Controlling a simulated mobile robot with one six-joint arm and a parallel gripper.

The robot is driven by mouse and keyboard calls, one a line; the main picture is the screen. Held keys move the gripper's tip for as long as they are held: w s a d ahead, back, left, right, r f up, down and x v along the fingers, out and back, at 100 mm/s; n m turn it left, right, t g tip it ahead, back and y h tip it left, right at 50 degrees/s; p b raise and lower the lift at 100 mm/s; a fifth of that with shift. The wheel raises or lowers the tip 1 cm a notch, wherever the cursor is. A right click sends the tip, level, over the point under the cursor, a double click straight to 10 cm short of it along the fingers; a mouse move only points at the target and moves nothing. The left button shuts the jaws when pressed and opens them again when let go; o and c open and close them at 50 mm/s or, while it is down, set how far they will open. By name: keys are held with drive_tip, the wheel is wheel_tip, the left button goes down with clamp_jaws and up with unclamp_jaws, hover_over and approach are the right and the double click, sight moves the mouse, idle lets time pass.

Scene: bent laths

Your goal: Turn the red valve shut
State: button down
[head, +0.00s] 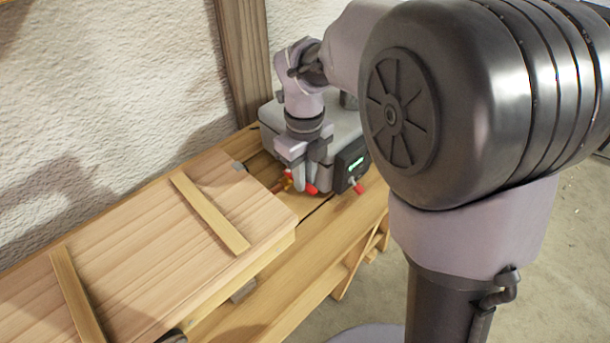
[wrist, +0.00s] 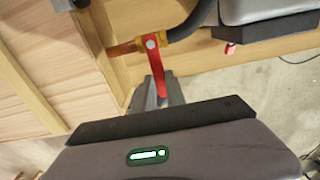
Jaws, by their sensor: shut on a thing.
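The red valve is a lever (wrist: 156,68) with a pale pivot bolt on a brass fitting (wrist: 124,49) in the wrist view. The lever runs from the bolt down between the fingers of my gripper (wrist: 161,96), which is shut on its free end. In the head view my gripper (head: 304,183) points down beside the wooden box, with a bit of the red lever (head: 312,189) showing at its fingertips. The grip itself is partly hidden by the fingers and wrist housing.
A wooden box (head: 160,240) with laths across its lid lies on the bench (head: 330,235). A dark hose (wrist: 190,22) joins the fitting.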

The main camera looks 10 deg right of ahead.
drive_tip(key=c, duration=1.4)
unclamp_jaws()
drive_tip(key=shift+o, duration=0.2)
wheel_tip(320, 180, up, 18)
drive_tip(key=p, duration=0.7)
drive_tip(key=shift+f, duration=0.25)
